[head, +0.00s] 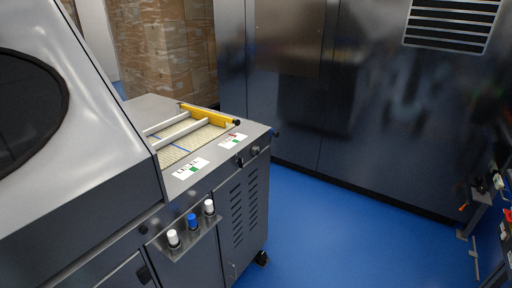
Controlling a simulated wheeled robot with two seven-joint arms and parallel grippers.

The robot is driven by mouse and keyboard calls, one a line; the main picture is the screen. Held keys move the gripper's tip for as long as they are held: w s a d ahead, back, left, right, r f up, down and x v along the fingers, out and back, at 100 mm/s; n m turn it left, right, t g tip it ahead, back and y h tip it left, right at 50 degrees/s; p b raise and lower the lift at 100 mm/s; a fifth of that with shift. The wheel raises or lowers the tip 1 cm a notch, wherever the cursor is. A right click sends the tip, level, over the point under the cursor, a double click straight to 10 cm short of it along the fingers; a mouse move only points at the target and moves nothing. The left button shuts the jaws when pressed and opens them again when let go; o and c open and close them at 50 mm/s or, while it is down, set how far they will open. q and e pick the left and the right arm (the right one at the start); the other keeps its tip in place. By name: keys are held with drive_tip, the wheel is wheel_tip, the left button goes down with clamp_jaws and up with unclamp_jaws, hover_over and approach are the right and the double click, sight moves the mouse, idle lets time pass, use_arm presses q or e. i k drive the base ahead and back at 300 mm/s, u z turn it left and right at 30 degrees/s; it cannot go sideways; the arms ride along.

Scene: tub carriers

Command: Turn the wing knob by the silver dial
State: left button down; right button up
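Two small dark knobs sit on the front edge of the grey machine (228,190), near its right corner: one knob (240,161) and another knob (255,150) to its right. They are too small to tell which has wings, and I cannot make out a silver dial for certain. Neither of my grippers shows in the head view.
A small shelf (192,240) on the machine's front holds two white-capped bottles and a blue one (191,220). A yellow bar (208,115) lies across the machine's top. Blue floor (335,235) is clear to the right, before dark cabinets (390,140). Cardboard boxes (165,50) stand behind.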

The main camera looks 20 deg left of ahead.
sight(239, 162)
drive_tip(key=u, duration=0.8)
drive_tip(key=i, duration=1.1)
drive_tip(key=u, duration=1)
